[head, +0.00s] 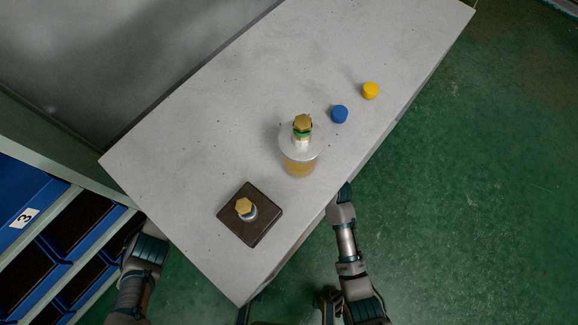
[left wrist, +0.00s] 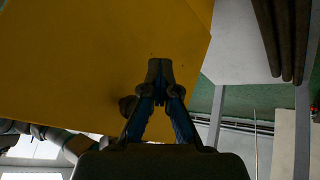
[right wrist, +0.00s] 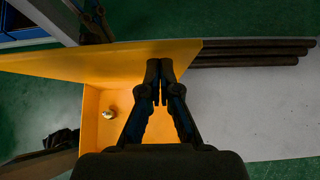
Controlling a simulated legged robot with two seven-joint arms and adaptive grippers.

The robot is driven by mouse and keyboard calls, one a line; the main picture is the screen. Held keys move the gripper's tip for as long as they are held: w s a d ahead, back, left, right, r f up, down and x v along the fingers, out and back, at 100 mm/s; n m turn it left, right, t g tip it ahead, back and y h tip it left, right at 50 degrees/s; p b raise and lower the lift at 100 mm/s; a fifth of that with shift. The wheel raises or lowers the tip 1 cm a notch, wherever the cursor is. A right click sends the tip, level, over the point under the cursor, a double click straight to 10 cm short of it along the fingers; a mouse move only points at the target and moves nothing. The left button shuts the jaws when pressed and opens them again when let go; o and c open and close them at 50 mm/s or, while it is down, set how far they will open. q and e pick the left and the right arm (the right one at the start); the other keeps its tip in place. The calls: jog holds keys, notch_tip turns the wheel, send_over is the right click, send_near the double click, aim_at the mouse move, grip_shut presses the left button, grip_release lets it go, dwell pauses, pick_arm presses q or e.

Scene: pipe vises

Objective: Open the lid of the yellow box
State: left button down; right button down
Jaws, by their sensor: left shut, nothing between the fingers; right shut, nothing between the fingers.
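The yellow box (right wrist: 97,130) shows in the right wrist view with its inside exposed. A small brass-coloured piece (right wrist: 109,114) lies inside. A broad yellow panel (right wrist: 100,62), seemingly the raised lid, slants across above the opening. My right gripper (right wrist: 160,80) is shut and empty in front of the box. A large yellow surface (left wrist: 90,55) fills much of the left wrist view. My left gripper (left wrist: 160,72) is shut and empty in front of it; I cannot tell whether it touches. The box does not show in the head view.
Dark pipes (right wrist: 250,50) lie on a grey surface right of the box. Blue bins (head: 25,200) stand left.

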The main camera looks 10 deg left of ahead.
pick_arm(q)
jog(key=shift+r, duration=0.9)
jog(key=c, duration=0.9)
grip_release()
jog(key=shift+r, duration=0.1)
jog(key=shift+a, duration=0.1)
